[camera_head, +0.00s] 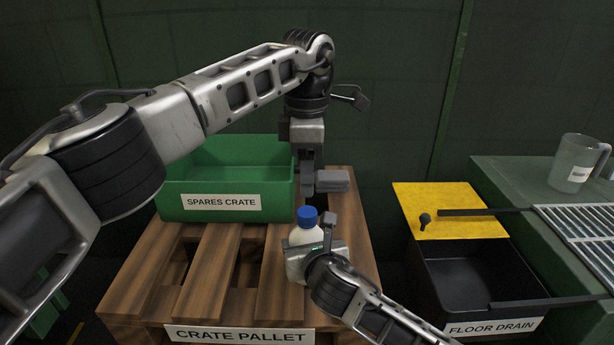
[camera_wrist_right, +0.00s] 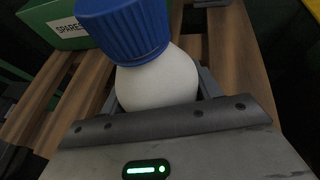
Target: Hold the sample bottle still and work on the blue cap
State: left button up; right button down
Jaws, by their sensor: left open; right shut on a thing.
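The white sample bottle (camera_head: 305,233) stands upright over the right part of the pallet. Its blue cap (camera_head: 307,215) sits on top of its neck. My right gripper (camera_head: 308,246) is shut on the bottle's body from the front. In the right wrist view the white bottle (camera_wrist_right: 158,82) is between the fingers and the ribbed blue cap (camera_wrist_right: 124,30) is clear of them. My left gripper (camera_head: 310,186) is open and points down, above the cap and apart from it. The bottle's base is hidden by the right gripper.
A green spares crate (camera_head: 228,203) stands at the back left of the wooden crate pallet (camera_head: 210,270). To the right are a black floor drain bin (camera_head: 475,280) with a yellow panel (camera_head: 437,211), and a green counter (camera_head: 510,175) with a clear jug (camera_head: 575,163) and a rack.

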aim_at(307, 211)
pick_arm(q)
jog(key=m, duration=1.2)
jog(key=shift+m, duration=0.3)
jog(key=m, duration=0.5)
jog(key=shift+f, duration=4)
jog(key=c, duration=1)
jog(key=shift+c, duration=0.2)
